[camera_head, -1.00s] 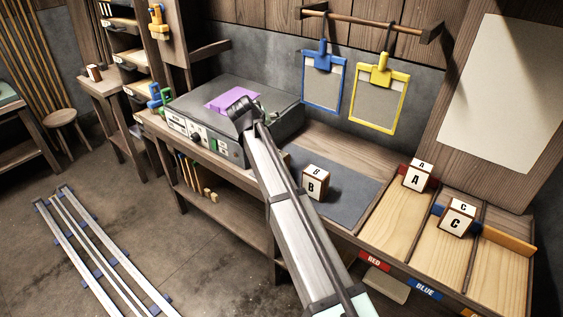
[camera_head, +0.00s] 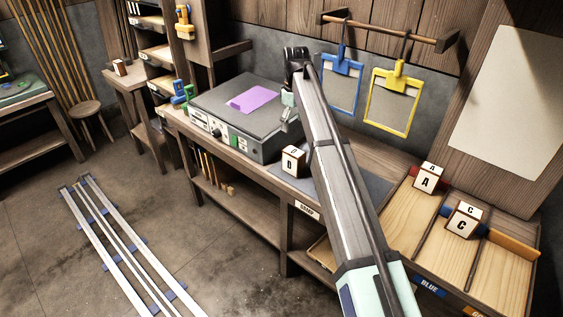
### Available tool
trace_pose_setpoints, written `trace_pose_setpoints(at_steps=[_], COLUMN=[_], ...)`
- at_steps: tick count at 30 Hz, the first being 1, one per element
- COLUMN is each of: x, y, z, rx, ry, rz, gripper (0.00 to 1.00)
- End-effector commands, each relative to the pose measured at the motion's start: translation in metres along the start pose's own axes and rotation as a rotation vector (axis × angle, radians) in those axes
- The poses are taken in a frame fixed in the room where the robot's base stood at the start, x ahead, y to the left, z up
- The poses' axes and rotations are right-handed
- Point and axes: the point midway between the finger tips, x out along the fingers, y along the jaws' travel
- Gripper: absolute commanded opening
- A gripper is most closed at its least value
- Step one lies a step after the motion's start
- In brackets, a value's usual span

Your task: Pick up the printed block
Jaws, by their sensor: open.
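Lettered white-and-wood blocks stand on the bench. A block marked D (camera_head: 292,161) is on the bench at the grey mat's left side, beside the arm. A block marked A (camera_head: 428,179) and one marked C (camera_head: 465,219) stand at the sorting bays on the right. I cannot tell from the pictures which one is the printed block. My gripper (camera_head: 290,121) hangs at the arm's far end, above and behind block D, near the machine's right edge. It is open, and I see nothing in it. Its fingertips are small and unclear. My arm hides part of the mat.
A grey machine (camera_head: 270,146) with a purple sheet (camera_head: 252,98) on top stands left of the gripper. Blue (camera_head: 341,84) and yellow (camera_head: 394,98) frames hang from a rail behind the arm. Bay dividers stand right. Metal rails (camera_head: 104,236) lie on the floor.

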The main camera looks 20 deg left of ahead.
Motion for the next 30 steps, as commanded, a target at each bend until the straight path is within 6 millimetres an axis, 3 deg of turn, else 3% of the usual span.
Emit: trace_pose_setpoints(at_steps=[18, 30], x=[0.105, 0.129], y=[-0.001, -0.001], z=[0.001, 0.001], rx=[-0.001, 0.0], ry=[-0.002, -0.002], rz=[-0.001, -0.001], gripper=[0.81, 0.81])
